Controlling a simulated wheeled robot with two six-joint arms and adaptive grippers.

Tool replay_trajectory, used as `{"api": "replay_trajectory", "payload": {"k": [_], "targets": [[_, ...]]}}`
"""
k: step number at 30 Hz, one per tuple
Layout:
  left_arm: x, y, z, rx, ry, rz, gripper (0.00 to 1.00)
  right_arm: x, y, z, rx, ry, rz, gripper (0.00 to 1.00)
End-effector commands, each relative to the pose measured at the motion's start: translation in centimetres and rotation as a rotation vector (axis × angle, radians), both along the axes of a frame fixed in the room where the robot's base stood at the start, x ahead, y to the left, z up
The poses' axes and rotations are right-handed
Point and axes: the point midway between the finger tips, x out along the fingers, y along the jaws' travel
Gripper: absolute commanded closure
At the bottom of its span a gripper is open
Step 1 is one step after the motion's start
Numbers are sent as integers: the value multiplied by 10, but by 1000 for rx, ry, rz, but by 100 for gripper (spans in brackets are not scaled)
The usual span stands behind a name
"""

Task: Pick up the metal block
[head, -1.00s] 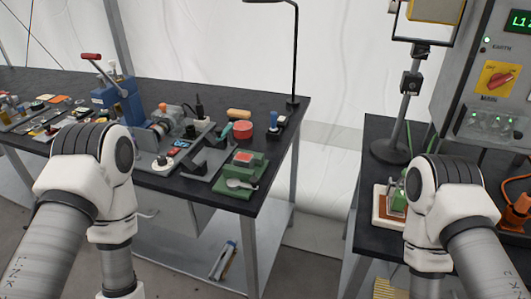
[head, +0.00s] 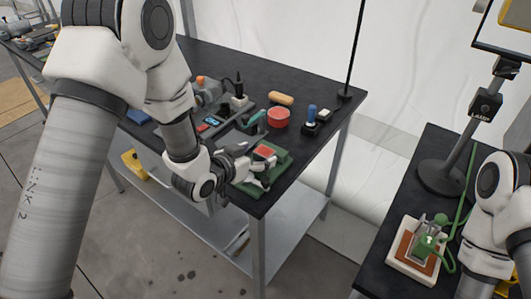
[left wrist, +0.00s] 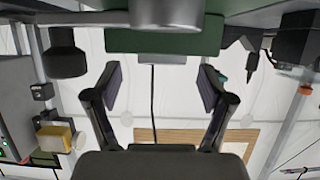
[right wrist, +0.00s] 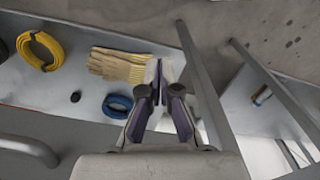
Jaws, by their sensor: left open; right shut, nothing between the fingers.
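My left gripper (head: 267,172) is at the front corner of the left bench, beside a green block-shaped fixture (head: 279,162) with a red top. Its fingers stand apart with nothing between them in the left wrist view (left wrist: 160,85). That view is upside down, with a green body (left wrist: 165,42) and a rounded grey metal part (left wrist: 165,14) at its top edge, beyond the fingertips. I cannot tell whether this grey part is the metal block; no plain metal block shows clearly. My right gripper (right wrist: 160,78) is shut and empty above a lower shelf.
A red round tin (head: 278,117), a tan cylinder (head: 281,98) and a blue-topped part (head: 311,115) stand behind the fixture. A lamp pole rises at the bench's back corner. A white-and-brown base (head: 404,257) with a green device is on the right bench. Yellow gloves (right wrist: 120,65) lie on the shelf.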

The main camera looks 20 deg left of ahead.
Motion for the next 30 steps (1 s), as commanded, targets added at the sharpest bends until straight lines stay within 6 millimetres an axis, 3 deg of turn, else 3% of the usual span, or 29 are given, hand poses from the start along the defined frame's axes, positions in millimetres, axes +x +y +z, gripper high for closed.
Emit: {"api": "replay_trajectory", "payload": {"k": [4,11,15,17,18,30], "targets": [[19,-7,-8,2,3,0,19,0,0,6,0,-1,0,100],[22,-7,-10,1,1,1,19,0,0,5,0,-1,0,100],[21,-7,-10,1,2,1,68,0,0,5,0,-1,0,100],[21,-7,-10,1,2,1,90,0,0,5,0,-1,0,100],[21,-7,-10,1,2,1,94,0,0,5,0,-1,0,100],[21,-7,-1,1,0,1,94,0,0,12,0,-1,0,100]]}}
